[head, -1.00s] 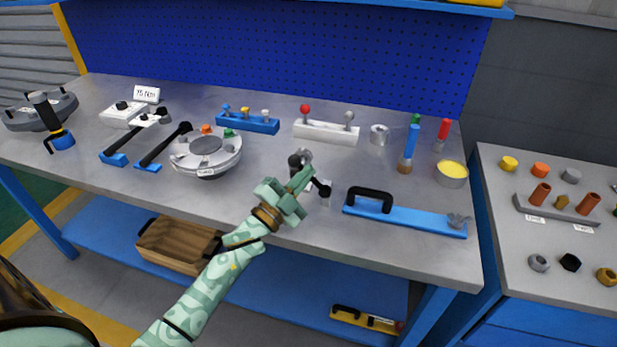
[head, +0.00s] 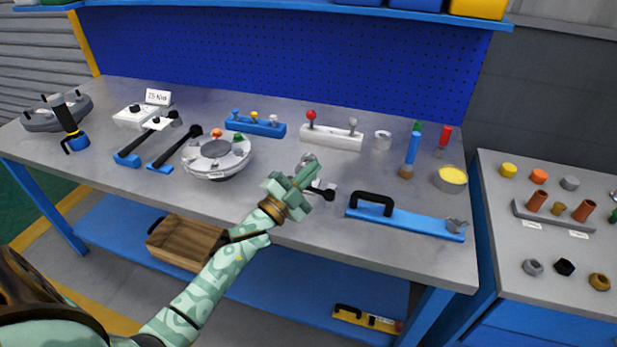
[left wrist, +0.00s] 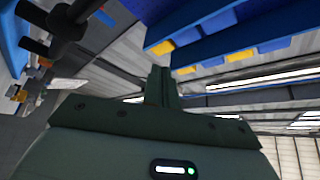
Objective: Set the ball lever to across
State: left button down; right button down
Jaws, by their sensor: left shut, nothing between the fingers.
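My left gripper (head: 302,178) is shut and empty, above the front middle of the bench. Right behind its fingers is a small grey fitting, mostly hidden, with a black-tipped lever (head: 328,194) sticking out to the right. I cannot tell whether the fingers touch it. In the left wrist view a dark lever-like part (left wrist: 66,28) is close by at upper left; the finger block (left wrist: 160,88) is in the middle. A white block (head: 332,137) farther back carries a red ball (head: 311,115) and a grey ball (head: 352,122) on stems. My right gripper is not in view.
A round flanged shell (head: 217,158) stands left of the gripper. A blue plate with a black handle (head: 405,218) lies to the right. A blue block with knobs (head: 255,127), a grey ring (head: 383,139) and a yellow-filled cup (head: 450,179) stand farther back.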

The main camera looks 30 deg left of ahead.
pick_arm(q)
jog(key=s+d+f+b, duration=0.1)
jog(key=s+f, duration=0.3)
jog(key=s, duration=0.4)
jog(key=shift+s+d+f, duration=0.2)
jog(key=shift+s+f, duration=0.15)
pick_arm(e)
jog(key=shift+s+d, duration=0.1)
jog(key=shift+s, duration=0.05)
